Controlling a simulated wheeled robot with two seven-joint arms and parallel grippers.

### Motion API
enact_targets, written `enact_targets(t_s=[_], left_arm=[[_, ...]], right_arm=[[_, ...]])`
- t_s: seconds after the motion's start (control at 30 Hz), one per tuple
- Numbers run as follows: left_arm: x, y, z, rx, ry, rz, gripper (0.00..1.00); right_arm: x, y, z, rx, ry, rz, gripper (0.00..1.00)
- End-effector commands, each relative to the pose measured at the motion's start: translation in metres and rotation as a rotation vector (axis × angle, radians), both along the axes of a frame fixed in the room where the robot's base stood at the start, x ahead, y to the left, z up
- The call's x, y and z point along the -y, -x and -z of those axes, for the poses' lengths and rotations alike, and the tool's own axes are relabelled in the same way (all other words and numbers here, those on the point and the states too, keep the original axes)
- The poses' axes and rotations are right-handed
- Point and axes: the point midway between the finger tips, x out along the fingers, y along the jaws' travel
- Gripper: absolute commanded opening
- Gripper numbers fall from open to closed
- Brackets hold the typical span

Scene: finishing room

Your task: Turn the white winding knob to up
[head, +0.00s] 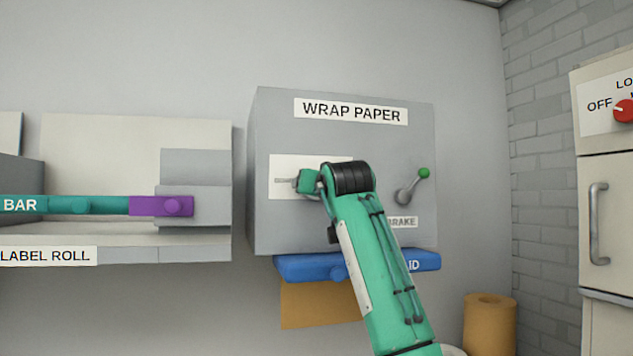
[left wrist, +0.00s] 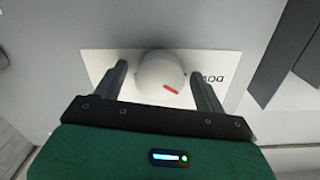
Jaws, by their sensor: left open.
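The white winding knob (left wrist: 160,78) shows in the left wrist view, round, with a short red mark on its lower right side. It sits on a white label plate (left wrist: 100,62) with partly hidden, upside-down lettering at the right. The fingers of my left gripper (left wrist: 161,70) are open, one on each side of the knob, with a narrow gap visible at each side. In the head view my left gripper (head: 291,181) is at the white plate (head: 283,164) on the WRAP PAPER box (head: 390,140). My arm hides the knob there. My right gripper is not in view.
A grey lever with a green tip (head: 423,173) stands right of my arm, above a BRAKE label. A blue bar (head: 305,268) and brown paper (head: 310,305) are below the box. The LABEL ROLL unit (head: 130,140) is at the left. A cabinet (head: 605,210) stands at the right.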

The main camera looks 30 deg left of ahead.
Motion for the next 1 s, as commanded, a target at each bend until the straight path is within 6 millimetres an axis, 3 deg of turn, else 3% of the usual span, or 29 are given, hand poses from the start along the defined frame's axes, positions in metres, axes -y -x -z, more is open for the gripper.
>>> enact_targets(t_s=[0.27,0.5,1.0], left_arm=[[-0.0014,-0.0016,0.0005,0.0,0.0,0.0,0.72],[-0.0013,-0.0014,0.0004,0.0,0.0,0.0,0.29],[-0.002,-0.0015,0.0009,-0.091,-0.078,-0.001,0.27]], right_arm=[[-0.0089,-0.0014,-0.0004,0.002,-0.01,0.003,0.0],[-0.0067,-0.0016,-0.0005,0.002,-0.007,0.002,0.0],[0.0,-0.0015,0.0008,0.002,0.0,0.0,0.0]])
